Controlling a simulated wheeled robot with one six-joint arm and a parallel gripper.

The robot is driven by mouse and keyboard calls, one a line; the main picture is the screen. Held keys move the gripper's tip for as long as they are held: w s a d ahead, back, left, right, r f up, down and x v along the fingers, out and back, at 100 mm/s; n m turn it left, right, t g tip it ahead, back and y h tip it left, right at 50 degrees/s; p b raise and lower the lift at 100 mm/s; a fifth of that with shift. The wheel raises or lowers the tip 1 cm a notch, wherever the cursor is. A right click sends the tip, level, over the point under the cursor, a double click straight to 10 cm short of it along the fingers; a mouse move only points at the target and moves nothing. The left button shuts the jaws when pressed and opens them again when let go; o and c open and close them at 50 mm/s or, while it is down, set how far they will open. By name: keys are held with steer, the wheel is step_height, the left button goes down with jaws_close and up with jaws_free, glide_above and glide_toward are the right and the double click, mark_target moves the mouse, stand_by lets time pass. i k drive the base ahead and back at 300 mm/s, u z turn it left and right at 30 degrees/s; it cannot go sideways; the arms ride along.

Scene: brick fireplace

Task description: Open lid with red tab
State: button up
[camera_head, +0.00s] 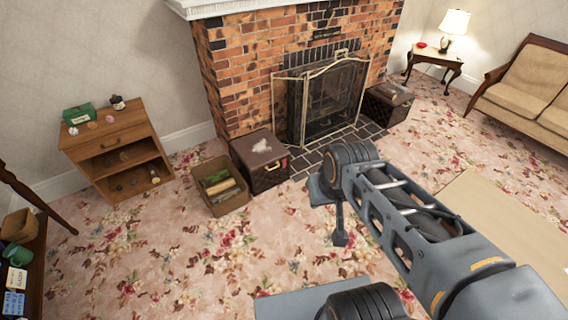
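A dark brown chest (259,162) with a closed lid stands on the floor at the left of the fireplace. A pale patch shows on its top, and a small light latch is on its front. A small reddish spot shows near its right edge, too small to tell if it is a tab. A second dark box (387,104) stands right of the fireplace, with things on top. My arm reaches in from the lower right. What seems to be the end of my gripper (340,238) hangs above the carpet, apart from both boxes. Its fingers cannot be made out.
An open cardboard box (226,203) with things in it stands left of the chest. A wooden cabinet (118,145) is further left. A fire screen (322,100) fronts the brick fireplace (240,70). The flowered carpet (180,255) in front is clear. A sofa (530,80) is at right.

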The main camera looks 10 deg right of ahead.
mark_target(257, 150)
steer(key=u, duration=0.15)
steer(key=k, duration=0.35)
steer(key=z, duration=0.95)
steer(key=i, duration=1.95)
steer(key=u, duration=1.25)
steer(key=i, duration=0.7)
steer(key=u, duration=0.65)
